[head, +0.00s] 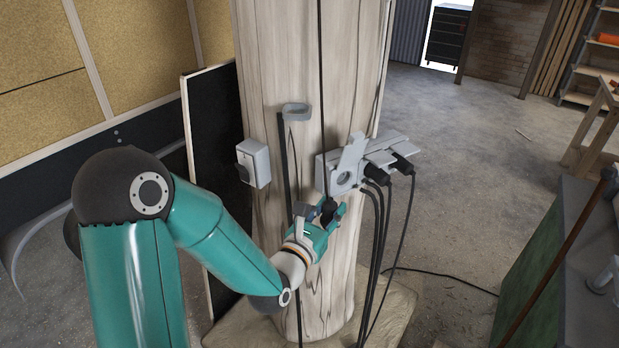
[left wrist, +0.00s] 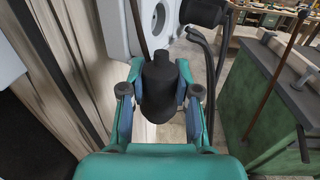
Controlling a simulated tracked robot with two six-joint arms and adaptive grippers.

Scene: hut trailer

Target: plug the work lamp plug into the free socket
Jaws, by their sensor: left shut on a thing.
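The work lamp plug is black and sits between the fingers of my left gripper (head: 330,213). In the left wrist view the plug (left wrist: 159,88) fills the gap between the blue-padded fingers of the gripper (left wrist: 160,100). A thin dark cable (head: 320,90) runs down the post to the plug. The grey socket strip (head: 325,176) is on the wooden post, above and right of the gripper. Its leftmost socket (head: 344,178) is empty, with its lid raised. In the left wrist view this socket (left wrist: 158,19) shows ahead, apart from the plug. My right gripper is out of view.
Black plugs (head: 377,174) with hanging cables (head: 379,235) fill the strip's right part, close to the free socket. A grey switch box (head: 254,163) and a cable hook (head: 296,110) are on the post at left. A green cabinet (head: 545,260) stands at right.

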